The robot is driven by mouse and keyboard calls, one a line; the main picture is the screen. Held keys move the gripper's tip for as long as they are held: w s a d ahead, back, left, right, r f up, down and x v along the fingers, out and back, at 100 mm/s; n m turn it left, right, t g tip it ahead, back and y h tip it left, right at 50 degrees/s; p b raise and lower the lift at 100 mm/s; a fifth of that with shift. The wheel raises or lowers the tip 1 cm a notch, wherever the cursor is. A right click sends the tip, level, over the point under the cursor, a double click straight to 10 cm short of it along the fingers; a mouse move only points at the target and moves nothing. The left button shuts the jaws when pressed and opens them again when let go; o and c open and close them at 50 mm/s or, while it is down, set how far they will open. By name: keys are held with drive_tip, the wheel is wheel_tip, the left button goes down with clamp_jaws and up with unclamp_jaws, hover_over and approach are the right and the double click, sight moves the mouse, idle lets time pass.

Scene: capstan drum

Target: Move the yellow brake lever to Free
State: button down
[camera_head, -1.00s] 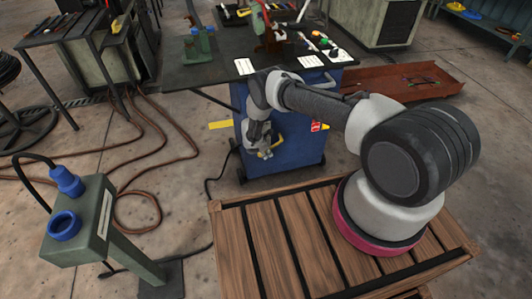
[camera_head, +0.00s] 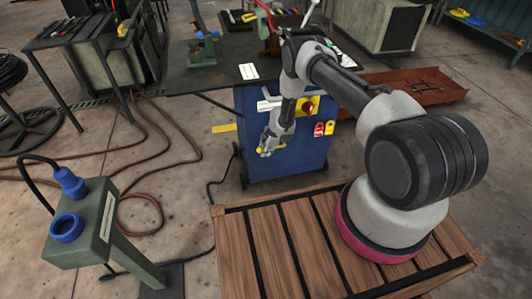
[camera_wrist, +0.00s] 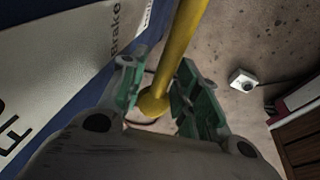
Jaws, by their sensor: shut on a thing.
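The yellow brake lever (camera_wrist: 184,45) runs down from the top of the wrist view and ends in a round yellow knob. My gripper (camera_wrist: 160,88) has its green-padded fingers on either side of the lever just above the knob, shut on it. In the head view my gripper (camera_head: 268,150) is low at the front of the blue cabinet (camera_head: 290,165), with a bit of yellow showing beside it. A white panel with the word Brake (camera_wrist: 115,32) lies left of the lever. A larger label at the left edge is cut off. The lever's pivot is hidden.
A red knob on a yellow plate (camera_head: 308,105) and red tags (camera_head: 319,130) are on the cabinet front, close to my arm. A slatted wooden platform (camera_head: 280,240) lies in front. A green post with blue sockets (camera_head: 95,225) stands at left. Hoses cross the floor.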

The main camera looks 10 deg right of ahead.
drive_tip(key=r+y, duration=0.3)
drive_tip(key=shift+d+y, duration=0.3)
drive_tip(key=shift+d, duration=0.05)
drive_tip(key=shift+d+r+m+y, duration=0.15)
drive_tip(key=shift+d+r+y, duration=0.15)
drive_tip(key=shift+r+y, duration=0.45)
drive_tip(key=shift+d+r+m+y, duration=0.15)
drive_tip(key=shift+d+r+y, duration=0.1)
drive_tip(key=shift+r+y, duration=0.45)
drive_tip(key=shift+f, duration=0.15)
drive_tip(key=c, duration=1)
unclamp_jaws()
drive_tip(key=shift+c, duration=0.2)
